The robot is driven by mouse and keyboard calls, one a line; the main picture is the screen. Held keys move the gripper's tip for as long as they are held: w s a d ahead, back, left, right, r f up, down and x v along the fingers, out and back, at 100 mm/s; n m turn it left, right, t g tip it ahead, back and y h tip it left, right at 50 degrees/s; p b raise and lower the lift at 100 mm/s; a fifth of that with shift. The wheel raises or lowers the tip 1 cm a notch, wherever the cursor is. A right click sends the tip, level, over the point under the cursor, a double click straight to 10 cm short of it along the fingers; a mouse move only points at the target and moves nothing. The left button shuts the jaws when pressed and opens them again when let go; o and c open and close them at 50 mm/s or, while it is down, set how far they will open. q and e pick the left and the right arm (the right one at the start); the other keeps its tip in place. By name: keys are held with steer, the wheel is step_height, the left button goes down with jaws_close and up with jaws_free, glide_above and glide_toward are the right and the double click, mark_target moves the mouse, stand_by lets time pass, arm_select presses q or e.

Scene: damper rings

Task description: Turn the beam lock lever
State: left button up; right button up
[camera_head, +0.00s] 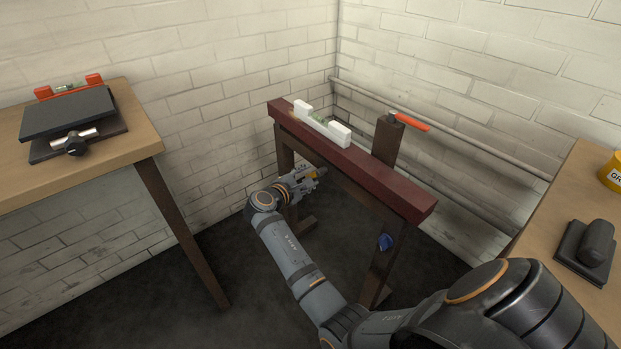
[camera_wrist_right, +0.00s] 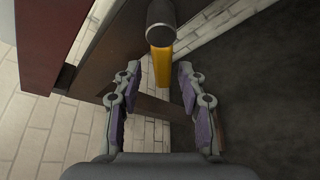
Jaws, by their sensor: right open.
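A yellow lever (camera_wrist_right: 162,68) hangs from a dark round pivot (camera_wrist_right: 160,22) on the brown frame in the right wrist view. I take it to be the beam lock lever. My right gripper (camera_wrist_right: 159,78) is open, with one finger on each side of the lever's lower part. Gaps show between the lever and both fingers. In the head view my right gripper (camera_head: 312,178) is below the dark red beam (camera_head: 375,180), at its left leg, and a small yellow bit of the lever (camera_head: 322,171) shows at the fingertips. My left gripper is not in view.
A white level (camera_head: 322,124) lies on the beam. A post (camera_head: 387,140) with an orange handle (camera_head: 412,122) stands behind it. A blue knob (camera_head: 385,242) is on the right leg. Wooden tables (camera_head: 140,130) stand left and right (camera_head: 565,205). Brick walls close the corner.

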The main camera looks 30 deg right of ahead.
steer(key=shift+s+a+r+p, duration=0.25)
steer(key=shift+a+p, duration=0.1)
steer(key=shift+a, duration=0.2)
